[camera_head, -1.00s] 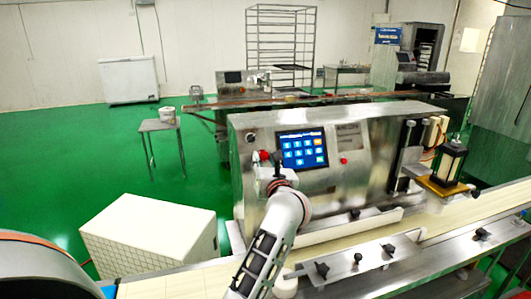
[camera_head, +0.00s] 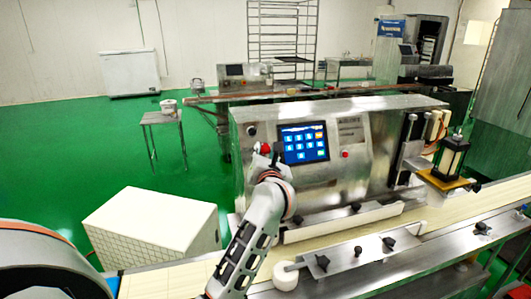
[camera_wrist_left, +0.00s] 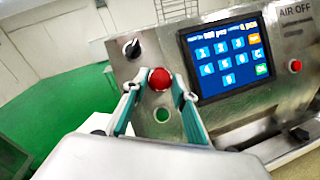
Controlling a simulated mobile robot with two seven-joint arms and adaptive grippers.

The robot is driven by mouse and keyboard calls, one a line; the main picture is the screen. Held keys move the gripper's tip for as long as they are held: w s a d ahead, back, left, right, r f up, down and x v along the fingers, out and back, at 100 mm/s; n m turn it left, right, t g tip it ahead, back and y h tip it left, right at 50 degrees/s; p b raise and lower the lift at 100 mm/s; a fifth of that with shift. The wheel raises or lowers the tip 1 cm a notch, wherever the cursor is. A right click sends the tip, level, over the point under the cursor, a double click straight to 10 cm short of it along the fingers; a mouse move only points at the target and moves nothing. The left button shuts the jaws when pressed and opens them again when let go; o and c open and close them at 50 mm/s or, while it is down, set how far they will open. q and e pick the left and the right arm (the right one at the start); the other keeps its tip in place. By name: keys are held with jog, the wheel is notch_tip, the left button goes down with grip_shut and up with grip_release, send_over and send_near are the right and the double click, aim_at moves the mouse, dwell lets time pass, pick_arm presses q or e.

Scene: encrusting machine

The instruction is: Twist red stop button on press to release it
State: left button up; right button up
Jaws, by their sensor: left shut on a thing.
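The press is a steel machine (camera_head: 375,155) with a blue keypad screen (camera_head: 303,143) on its front. Its red stop button (camera_head: 265,148) is left of the screen, and it shows as a round red knob in the left wrist view (camera_wrist_left: 160,79). My left gripper (camera_head: 266,157) is at the panel, shut on this button. In the left wrist view its two fingers (camera_wrist_left: 160,92) stand on either side of the knob. In the head view the gripper partly hides the button. My right gripper is not in view.
A black knob (camera_wrist_left: 132,49) sits above left of the stop button. A smaller red button (camera_head: 345,154) is right of the screen. A conveyor belt (camera_head: 440,210) runs along the press's front. A white box (camera_head: 150,230) stands on the floor at left.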

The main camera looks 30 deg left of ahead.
pick_arm(q)
jog(key=o, duration=0.9)
jog(key=shift+a, duration=0.15)
jog(key=shift+c, duration=0.2)
jog(key=shift+o, duration=1.3)
jog(key=shift+w+a+f, duration=0.15)
jog(key=shift+f, duration=0.05)
jog(key=shift+r, duration=0.1)
jog(key=shift+s+d, duration=0.2)
jog(key=shift+d, duration=0.05)
jog(key=v, duration=1.1)
jog(key=shift+s+d, duration=0.2)
jog(key=shift+s, duration=0.05)
jog(key=shift+r, duration=0.1)
